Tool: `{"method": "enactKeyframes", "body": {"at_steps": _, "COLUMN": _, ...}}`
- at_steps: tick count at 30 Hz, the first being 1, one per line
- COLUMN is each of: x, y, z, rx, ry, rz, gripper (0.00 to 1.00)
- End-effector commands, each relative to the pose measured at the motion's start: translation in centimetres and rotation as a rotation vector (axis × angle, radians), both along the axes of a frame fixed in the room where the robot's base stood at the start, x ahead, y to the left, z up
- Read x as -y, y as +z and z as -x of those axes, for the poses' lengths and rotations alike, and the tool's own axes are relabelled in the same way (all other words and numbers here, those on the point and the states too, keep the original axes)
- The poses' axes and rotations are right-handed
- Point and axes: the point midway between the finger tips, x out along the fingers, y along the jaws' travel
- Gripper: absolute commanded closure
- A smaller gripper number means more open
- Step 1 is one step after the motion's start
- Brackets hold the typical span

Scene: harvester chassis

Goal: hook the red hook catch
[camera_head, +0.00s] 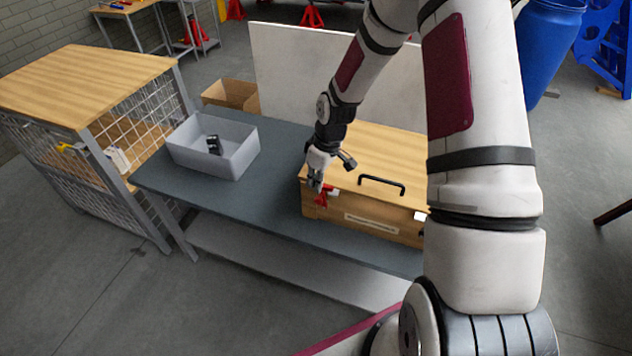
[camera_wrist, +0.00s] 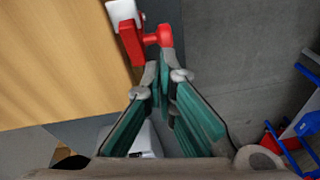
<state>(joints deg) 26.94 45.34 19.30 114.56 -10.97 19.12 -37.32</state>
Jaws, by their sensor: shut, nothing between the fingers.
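The red hook catch (camera_head: 321,198) is on the front left of a wooden box (camera_head: 360,212) with a black handle on its lid. In the wrist view the red hook catch (camera_wrist: 134,42) has a white part on top and a red arm with a rounded end reaching right. My gripper (camera_head: 317,184) is shut and empty, at the catch. In the wrist view the fingertips of my gripper (camera_wrist: 160,66) lie just below the rounded red end. I cannot tell whether they touch it. Whether the catch is hooked is not clear.
The box stands on a dark grey bench (camera_head: 270,190) with a lower shelf. A grey bin (camera_head: 240,158) holding a dark object stands to the left on the bench. A white panel (camera_head: 290,75) rises behind. Bench between bin and box is clear.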

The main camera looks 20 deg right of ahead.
Motion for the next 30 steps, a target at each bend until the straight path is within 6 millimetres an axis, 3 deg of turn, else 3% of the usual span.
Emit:
{"method": "enactKeyframes", "body": {"at_steps": 5, "x": 0.3, "y": 1.7, "z": 0.1, "rx": 0.003, "ry": -0.002, "rz": 0.001, "gripper": 1.0}}
{"method": "enactKeyframes", "body": {"at_steps": 18, "x": 1.7, "y": 9.9, "z": 0.8, "rx": 0.004, "ry": -0.002, "rz": 0.002, "gripper": 1.0}}
{"method": "enactKeyframes", "body": {"at_steps": 24, "x": 1.9, "y": 11.5, "z": 1.0, "rx": 0.001, "ry": -0.001, "rz": 0.0, "gripper": 1.0}}
{"method": "enactKeyframes", "body": {"at_steps": 30, "x": 1.9, "y": 11.8, "z": 1.1, "rx": 0.0, "ry": 0.0, "rz": 0.0, "gripper": 1.0}}
